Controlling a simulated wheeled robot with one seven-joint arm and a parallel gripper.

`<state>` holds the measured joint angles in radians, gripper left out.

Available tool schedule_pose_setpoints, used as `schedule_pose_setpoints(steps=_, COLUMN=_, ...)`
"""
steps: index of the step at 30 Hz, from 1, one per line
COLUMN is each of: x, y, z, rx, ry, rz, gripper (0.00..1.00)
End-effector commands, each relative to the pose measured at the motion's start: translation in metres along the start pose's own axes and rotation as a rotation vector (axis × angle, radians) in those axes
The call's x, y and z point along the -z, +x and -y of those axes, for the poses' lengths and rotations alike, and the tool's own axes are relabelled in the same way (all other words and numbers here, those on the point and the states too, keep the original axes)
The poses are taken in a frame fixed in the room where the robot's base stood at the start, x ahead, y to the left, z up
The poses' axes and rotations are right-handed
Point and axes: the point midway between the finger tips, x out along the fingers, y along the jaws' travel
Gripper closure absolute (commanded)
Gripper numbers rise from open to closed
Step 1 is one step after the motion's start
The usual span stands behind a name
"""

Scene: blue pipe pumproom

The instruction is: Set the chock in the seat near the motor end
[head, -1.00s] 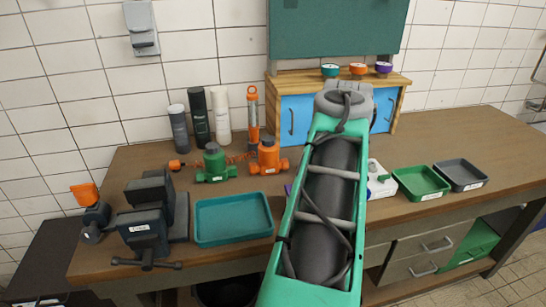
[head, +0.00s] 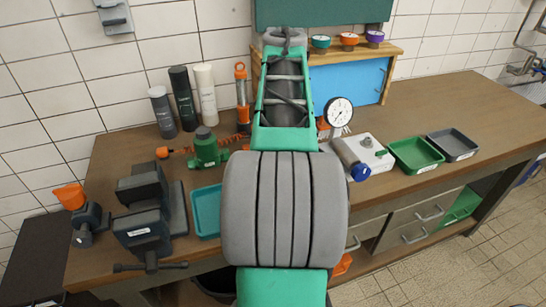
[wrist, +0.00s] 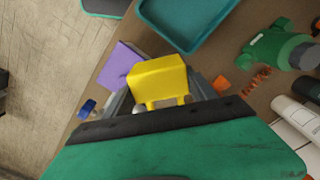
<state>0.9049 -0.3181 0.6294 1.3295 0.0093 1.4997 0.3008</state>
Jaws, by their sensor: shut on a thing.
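My gripper (wrist: 160,95) shows in the wrist view, its dark fingers on either side of a yellow block (wrist: 158,77) with short legs. It is shut on this block, which looks like the chock. In the head view my arm hides the gripper and the block. A flat purple piece (wrist: 121,65) lies beside and below the block in the wrist view. A grey unit with a blue end cap (head: 357,160) and a pressure gauge (head: 338,112) stand right of my arm. I cannot make out the motor end or its seat; my arm covers that part of the bench.
A teal tray (head: 206,211), a vise (head: 148,215) and a green valve (head: 207,150) are left of my arm. A green tray (head: 416,154) and a grey tray (head: 453,145) are to the right. Bottles stand at the back. The bench's far right is clear.

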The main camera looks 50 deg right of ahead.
Motion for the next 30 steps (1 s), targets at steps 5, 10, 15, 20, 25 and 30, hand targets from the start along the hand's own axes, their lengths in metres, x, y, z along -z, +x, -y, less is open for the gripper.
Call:
schedule_pose_setpoints(steps=5, x=0.030, y=-0.003, z=0.025, rx=0.000, ry=-0.003, rz=0.001, gripper=0.96)
schedule_pose_setpoints(steps=10, x=0.054, y=0.002, z=0.044, rx=-0.001, ry=-0.001, rz=0.001, gripper=0.96)
schedule_pose_setpoints(steps=15, x=0.051, y=0.037, z=0.043, rx=0.000, ry=-0.001, rz=0.001, gripper=0.96)
schedule_pose_setpoints(steps=20, x=0.051, y=0.065, z=0.042, rx=0.000, ry=-0.001, rz=0.000, gripper=0.96)
schedule_pose_setpoints(steps=25, x=0.051, y=0.080, z=0.042, rx=0.001, ry=-0.001, rz=-0.001, gripper=0.96)
schedule_pose_setpoints(steps=30, x=0.051, y=0.103, z=0.042, rx=0.000, ry=-0.002, rz=0.001, gripper=0.96)
